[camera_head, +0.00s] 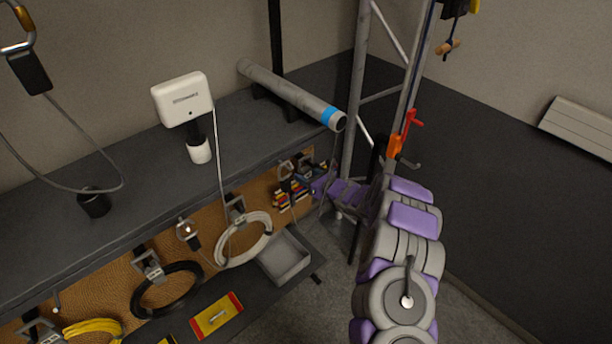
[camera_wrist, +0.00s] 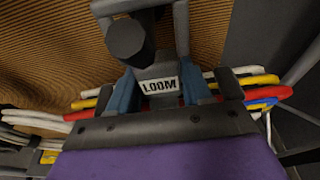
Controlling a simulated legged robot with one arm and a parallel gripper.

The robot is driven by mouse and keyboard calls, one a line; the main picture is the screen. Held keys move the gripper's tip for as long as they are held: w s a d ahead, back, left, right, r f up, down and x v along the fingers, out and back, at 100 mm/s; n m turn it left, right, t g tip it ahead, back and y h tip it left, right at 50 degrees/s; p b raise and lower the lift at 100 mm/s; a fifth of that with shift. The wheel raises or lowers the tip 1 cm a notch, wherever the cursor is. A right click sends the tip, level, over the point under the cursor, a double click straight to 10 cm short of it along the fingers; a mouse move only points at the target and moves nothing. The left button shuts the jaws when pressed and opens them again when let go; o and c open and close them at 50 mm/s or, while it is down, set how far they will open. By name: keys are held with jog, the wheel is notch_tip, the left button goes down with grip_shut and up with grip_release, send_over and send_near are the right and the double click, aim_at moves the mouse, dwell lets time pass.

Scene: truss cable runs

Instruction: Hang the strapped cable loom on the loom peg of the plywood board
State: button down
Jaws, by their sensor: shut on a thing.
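The strapped cable loom (camera_wrist: 272,93), a bundle of red, yellow, white and blue cables, lies across the wrist view. It also shows in the head view (camera_head: 288,196), low against the plywood board. My gripper (camera_head: 321,184) is at the loom's right end in the head view, and its dark jaw edge (camera_wrist: 165,127) covers the loom's middle in the wrist view. It is shut on the loom. A white LOOM label (camera_wrist: 160,85) sits between two blue strap-like pieces. A dark round-ended peg (camera_wrist: 127,40) with a grey bracket stands just above it. I cannot tell whether the loom rests on the peg.
The plywood board (camera_head: 118,290) carries a white coil (camera_head: 247,262), a black coil (camera_head: 138,304) and a yellow coil (camera_head: 95,325) on brackets. A grey tray (camera_head: 285,262) is below. The dark bench top (camera_head: 245,125) overhangs the board. A truss upright (camera_head: 357,90) stands close to my arm.

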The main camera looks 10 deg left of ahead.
jog(key=shift+d+r, duration=0.15)
jog(key=shift+c, duration=2)
grip_release()
jog(key=p+v, duration=0.3)
jog(key=v, duration=1.4)
jog(key=shift+s+d, duration=0.1)
